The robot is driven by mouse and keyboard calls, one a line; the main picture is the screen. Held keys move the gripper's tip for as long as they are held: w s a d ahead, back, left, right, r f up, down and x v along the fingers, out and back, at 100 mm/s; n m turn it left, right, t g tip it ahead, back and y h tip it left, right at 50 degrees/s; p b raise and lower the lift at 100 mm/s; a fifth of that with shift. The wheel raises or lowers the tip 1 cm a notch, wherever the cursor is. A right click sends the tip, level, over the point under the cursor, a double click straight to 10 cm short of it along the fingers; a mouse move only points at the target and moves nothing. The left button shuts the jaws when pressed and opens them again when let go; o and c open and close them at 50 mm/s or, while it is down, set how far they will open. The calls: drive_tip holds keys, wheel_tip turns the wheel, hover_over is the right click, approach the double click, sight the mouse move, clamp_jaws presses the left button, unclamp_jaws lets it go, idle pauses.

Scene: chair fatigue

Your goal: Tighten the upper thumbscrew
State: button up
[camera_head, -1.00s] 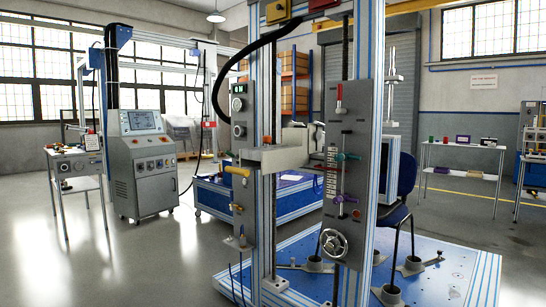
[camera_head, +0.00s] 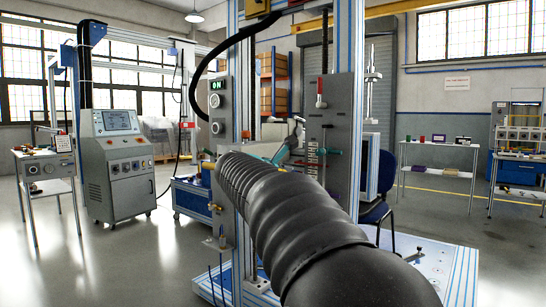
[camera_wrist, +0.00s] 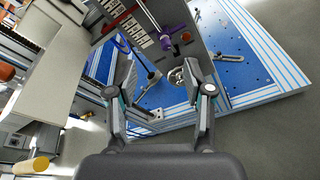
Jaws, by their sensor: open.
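In the head view my gripper (camera_head: 297,135) is in front of the panel's left side, left of the teal bar. A purple thumbscrew (camera_wrist: 167,41) is beyond the fingertips in the wrist view. My arm hides the panel's lower part in the head view.
A handwheel (camera_wrist: 178,76) shows near the right fingertip. A red knob (camera_wrist: 186,37) is beside the purple thumbscrew. A blue chair (camera_head: 378,215) stands right of the panel. A blue perforated base plate (camera_wrist: 225,45) lies below. Open floor is at the left.

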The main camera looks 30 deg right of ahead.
sight(318, 153)
drive_tip(key=w+d+r+n+h, duration=0.1)
drive_tip(key=w+d, duration=0.2)
drive_tip(key=d, duration=0.2)
drive_tip(key=w+d+r+n+h+p, duration=0.1)
drive_tip(key=w+d+r, duration=0.1)
drive_tip(key=d, duration=0.3)
drive_tip(key=w+d+r+n, duration=0.1)
drive_tip(key=w+d, duration=0.4)
drive_tip(key=d, duration=0.1)
drive_tip(key=shift+d+r+h, duration=0.1)
drive_tip(key=shift+r+h, duration=0.05)
drive_tip(key=shift+h, duration=0.25)
clamp_jaws()
